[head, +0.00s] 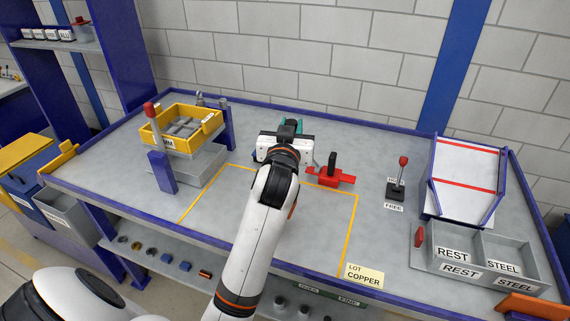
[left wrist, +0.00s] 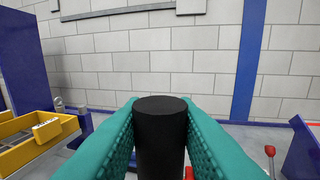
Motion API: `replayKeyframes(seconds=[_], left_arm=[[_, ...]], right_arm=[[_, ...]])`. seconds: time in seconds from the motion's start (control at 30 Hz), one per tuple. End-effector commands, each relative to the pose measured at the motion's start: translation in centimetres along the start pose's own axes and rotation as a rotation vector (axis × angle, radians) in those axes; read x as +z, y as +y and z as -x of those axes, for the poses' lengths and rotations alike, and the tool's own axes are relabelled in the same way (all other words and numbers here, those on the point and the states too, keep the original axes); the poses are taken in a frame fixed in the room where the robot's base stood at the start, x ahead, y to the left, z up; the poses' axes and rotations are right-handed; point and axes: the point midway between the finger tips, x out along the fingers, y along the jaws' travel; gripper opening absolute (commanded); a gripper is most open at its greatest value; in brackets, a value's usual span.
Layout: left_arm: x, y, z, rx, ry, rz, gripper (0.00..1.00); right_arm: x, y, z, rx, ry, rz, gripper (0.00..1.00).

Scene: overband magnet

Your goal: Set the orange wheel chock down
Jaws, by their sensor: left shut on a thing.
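My left gripper (head: 291,125) reaches over the middle of the bench. In the left wrist view its teal fingers (left wrist: 160,130) are shut on an upright black cylinder (left wrist: 160,135). What the cylinder joins below is hidden. I cannot clearly make out an orange wheel chock. A thin orange patch (head: 292,209) shows beside my left arm, mostly hidden, and I cannot tell what it is. A red piece with a black post (head: 332,177) stands on the bench just right of the gripper. My right gripper is not in view.
A yellow tray (head: 205,141) stands at the left. To the right are a red-knobbed lever (head: 399,178), a white sloped chute (head: 462,180) and grey REST and STEEL bins (head: 475,268). Small parts lie on the lower shelf.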

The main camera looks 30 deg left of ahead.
Motion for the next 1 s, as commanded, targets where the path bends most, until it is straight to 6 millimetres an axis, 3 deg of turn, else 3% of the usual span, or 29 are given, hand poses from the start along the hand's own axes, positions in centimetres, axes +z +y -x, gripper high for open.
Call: replayKeyframes(seconds=[0.2, 0.5, 0.87, 0.9, 1.0], left_arm=[[-2.2, 0.0, 0.0, 0.000, -0.004, 0.001, 0.00], [-5.7, -0.1, 0.0, -0.001, -0.005, -0.001, 0.00], [-6.0, -0.1, 0.0, -0.001, -0.007, 0.001, 0.00], [-6.2, -0.1, 0.0, -0.001, -0.002, 0.001, 0.29], [-6.2, -0.1, 0.0, -0.001, -0.002, 0.001, 0.45]], right_arm=[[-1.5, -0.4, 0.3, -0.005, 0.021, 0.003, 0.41], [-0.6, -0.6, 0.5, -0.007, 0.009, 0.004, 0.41], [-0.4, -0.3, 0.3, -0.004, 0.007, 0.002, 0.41], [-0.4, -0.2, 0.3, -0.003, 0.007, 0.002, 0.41], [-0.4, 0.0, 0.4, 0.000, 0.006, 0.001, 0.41]])
